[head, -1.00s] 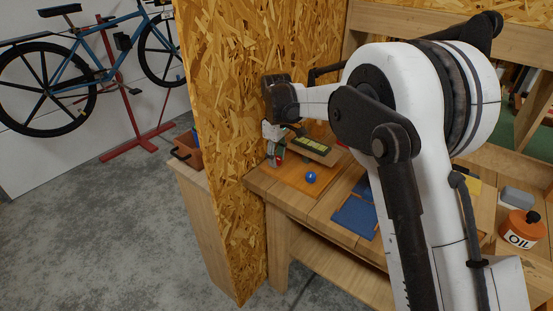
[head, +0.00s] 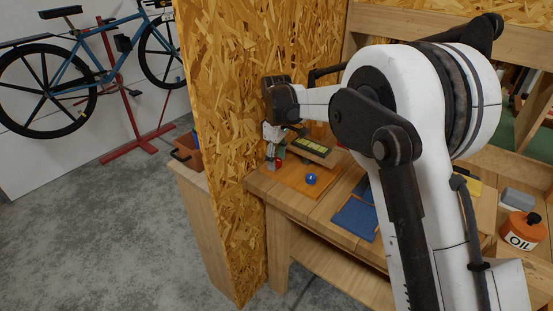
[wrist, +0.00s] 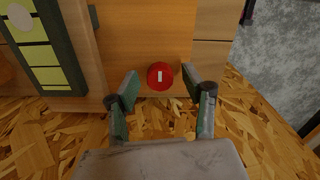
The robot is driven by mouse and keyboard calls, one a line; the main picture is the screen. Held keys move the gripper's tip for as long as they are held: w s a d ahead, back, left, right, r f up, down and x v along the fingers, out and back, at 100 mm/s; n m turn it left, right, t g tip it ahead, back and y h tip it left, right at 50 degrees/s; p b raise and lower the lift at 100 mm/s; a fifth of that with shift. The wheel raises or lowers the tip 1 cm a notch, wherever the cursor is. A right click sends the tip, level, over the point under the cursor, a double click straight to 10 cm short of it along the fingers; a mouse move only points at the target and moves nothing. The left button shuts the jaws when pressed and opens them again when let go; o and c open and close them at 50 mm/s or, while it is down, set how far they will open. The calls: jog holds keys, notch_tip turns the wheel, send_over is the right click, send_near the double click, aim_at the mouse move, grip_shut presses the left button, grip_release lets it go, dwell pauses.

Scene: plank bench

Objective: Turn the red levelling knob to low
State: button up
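The red levelling knob (wrist: 160,76) shows in the wrist view as a round red disc with a white mark running up and down the picture. It sits on an orange-brown wooden board (wrist: 148,30). My gripper (wrist: 162,86) is open, its two fingers apart on either side of the knob in the picture. I cannot tell whether the fingertips have reached the knob's height. In the head view my gripper (head: 273,158) is over the board's far left corner, beside the chipboard panel. The red knob is mostly hidden there. A blue knob (head: 311,179) sits on the same board.
A raised block with a green-yellow panel (head: 311,147) stands on the board, close by my gripper; it also shows in the wrist view (wrist: 46,50). The chipboard panel (head: 228,150) rises close to my gripper. Blue mats (head: 355,218) lie on the bench to the right.

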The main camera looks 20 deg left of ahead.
aim_at(277, 160)
notch_tip(277, 160, up, 12)
dwell(0.6)
dwell(0.4)
